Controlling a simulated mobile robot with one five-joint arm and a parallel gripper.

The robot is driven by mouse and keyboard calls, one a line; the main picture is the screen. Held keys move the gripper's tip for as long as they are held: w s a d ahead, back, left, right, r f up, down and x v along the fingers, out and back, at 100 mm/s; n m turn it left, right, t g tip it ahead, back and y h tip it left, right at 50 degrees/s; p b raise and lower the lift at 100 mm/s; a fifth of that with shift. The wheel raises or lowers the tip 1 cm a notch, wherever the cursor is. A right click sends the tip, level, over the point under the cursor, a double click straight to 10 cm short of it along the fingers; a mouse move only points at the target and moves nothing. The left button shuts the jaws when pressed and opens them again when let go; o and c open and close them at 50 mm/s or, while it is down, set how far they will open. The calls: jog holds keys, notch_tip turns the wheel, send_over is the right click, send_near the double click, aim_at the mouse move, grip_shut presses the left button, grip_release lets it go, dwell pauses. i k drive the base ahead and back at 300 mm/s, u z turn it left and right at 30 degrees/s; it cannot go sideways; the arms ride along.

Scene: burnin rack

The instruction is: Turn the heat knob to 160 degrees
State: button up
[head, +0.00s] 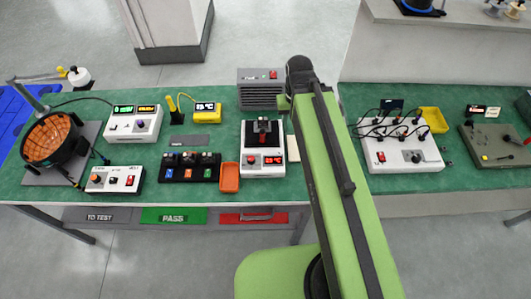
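A white unit (263,172) with a black and red part (263,130) on top stands on the green bench mat. Its front has a round red knob (251,160) and a red lit display (272,160) that appears to read about 25 °C. The knob's pointer is too small to read. No label confirms it as the heat knob. My green arm reaches up the picture just right of this unit, its dark joint at the far bench edge. My gripper's fingers do not show; the arm seems to hide them.
Left of the unit are an orange tray (229,178), a black block with several coloured parts (189,176) and two white control boxes (133,125). A grey vented box (258,97) stands behind. Right of my arm, a white rack (405,180) with cables has another knob (416,157).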

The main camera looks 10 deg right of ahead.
aim_at(251, 160)
jog(key=z, duration=0.3)
jog(key=k, duration=1.45)
jog(key=u, duration=1.5)
jog(key=i, duration=0.95)
jog(key=z, duration=0.1)
